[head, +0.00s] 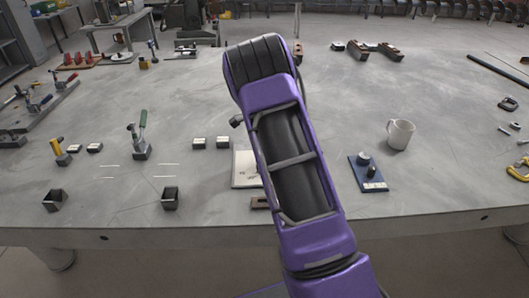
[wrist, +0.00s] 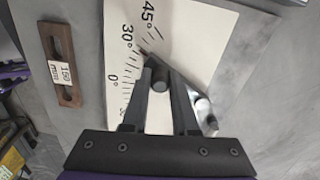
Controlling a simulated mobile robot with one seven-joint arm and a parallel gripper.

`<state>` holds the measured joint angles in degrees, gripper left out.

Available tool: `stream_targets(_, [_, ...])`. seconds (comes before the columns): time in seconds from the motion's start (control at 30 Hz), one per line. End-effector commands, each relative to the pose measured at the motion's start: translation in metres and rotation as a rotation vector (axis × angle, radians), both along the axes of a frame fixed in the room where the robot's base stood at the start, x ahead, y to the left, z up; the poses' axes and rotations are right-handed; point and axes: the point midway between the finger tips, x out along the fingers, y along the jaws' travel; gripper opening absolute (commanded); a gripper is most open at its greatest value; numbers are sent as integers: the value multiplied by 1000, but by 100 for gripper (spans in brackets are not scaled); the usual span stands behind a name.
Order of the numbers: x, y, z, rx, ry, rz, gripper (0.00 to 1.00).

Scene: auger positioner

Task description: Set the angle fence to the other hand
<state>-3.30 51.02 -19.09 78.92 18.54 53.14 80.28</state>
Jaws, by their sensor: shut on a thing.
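The angle plate (wrist: 195,40) is a white board with printed marks reading 0°, 30° and 45° in the wrist view. Part of it shows left of my arm in the head view (head: 244,178). My gripper (wrist: 163,82) is over this plate, shut on a dark round knob (wrist: 160,77), seemingly the angle fence's handle. A dark tip (wrist: 149,61) by the knob lies near the marks between 30° and 45°. A shiny metal part (wrist: 206,112) shows beside the right finger. The fingers hide much of the fence. In the head view my arm hides my gripper.
A brown slotted bar (wrist: 64,88) labelled 150 lies left of the plate in the wrist view.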

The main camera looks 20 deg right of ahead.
Motion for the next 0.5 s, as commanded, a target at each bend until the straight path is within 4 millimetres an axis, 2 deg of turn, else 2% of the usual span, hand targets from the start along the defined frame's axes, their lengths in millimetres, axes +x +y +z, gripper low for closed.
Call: stream_targets(0.5, [3, 2, 1, -1, -3, -31, 0])
